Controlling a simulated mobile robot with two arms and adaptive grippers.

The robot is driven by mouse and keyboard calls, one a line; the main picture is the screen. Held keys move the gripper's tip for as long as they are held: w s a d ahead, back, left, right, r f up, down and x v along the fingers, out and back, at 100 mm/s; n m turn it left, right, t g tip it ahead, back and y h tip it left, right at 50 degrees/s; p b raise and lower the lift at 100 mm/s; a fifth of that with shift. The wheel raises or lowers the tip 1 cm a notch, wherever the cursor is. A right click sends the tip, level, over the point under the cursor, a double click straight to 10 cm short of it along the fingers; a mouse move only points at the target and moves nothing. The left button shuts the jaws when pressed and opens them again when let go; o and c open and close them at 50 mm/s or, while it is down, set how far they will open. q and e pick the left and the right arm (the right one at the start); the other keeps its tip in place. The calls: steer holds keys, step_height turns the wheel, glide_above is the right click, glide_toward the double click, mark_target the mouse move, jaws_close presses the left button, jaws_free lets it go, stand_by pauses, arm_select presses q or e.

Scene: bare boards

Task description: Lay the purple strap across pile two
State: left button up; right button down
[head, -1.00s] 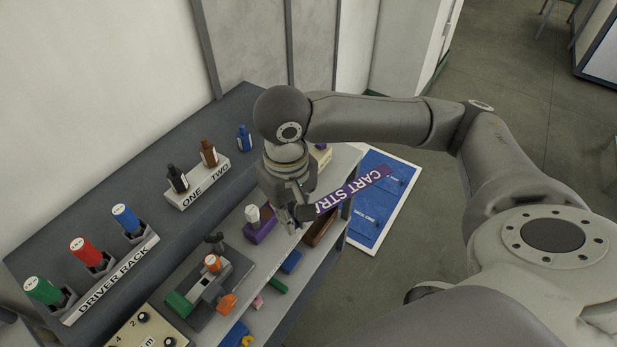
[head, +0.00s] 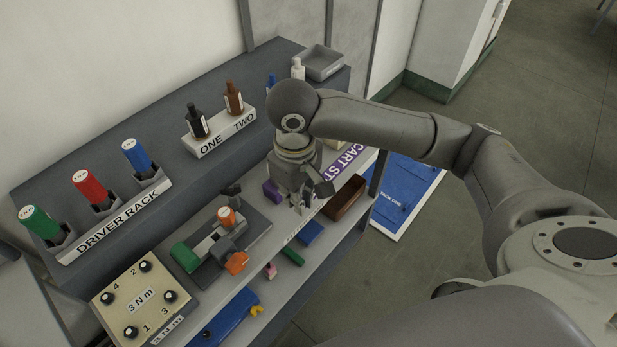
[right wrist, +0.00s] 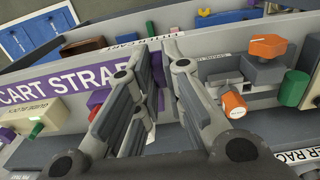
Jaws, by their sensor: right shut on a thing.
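The purple strap (head: 345,163), lettered in white "CART ST…", sticks out to the upper right from my right gripper (head: 300,203). My right gripper is shut on it above the shelf unit. In the right wrist view the strap (right wrist: 75,82) runs to the left from between the fingers (right wrist: 158,50); part of it is hidden behind them. A blue piece lettered "PACK ONE" (head: 395,190) lies on a white-edged board on the floor, right of the shelf. I cannot make out which thing is pile two. My left gripper is not in view.
The shelf unit holds a driver rack (head: 115,220), a bottle block marked ONE and TWO (head: 220,132), a torque box (head: 140,300), a fixture with orange and green knobs (head: 215,245), a brown tray (head: 345,197) and a grey tray (head: 320,62). Open floor lies right.

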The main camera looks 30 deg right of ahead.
steer(key=w+d+f, duration=0.1)
steer(key=w+f, duration=0.1)
steer(key=w, duration=0.1)
steer(key=w+d+f, duration=0.2)
steer(key=f, duration=0.1)
steer(key=w+d+f+p, duration=0.1)
steer(key=w+d+f, duration=0.1)
steer(key=w+f, duration=0.1)
steer(key=shift+w, duration=0.3)
step_height(320, 180, down, 2)
steer(key=shift+f+p, duration=0.1)
steer(key=shift+p, duration=0.4)
steer(key=shift+d+f, duration=0.1)
steer(key=shift+f, duration=0.4)
steer(key=shift+f, duration=0.2)
steer(key=c, duration=1.5)
jaws_free()
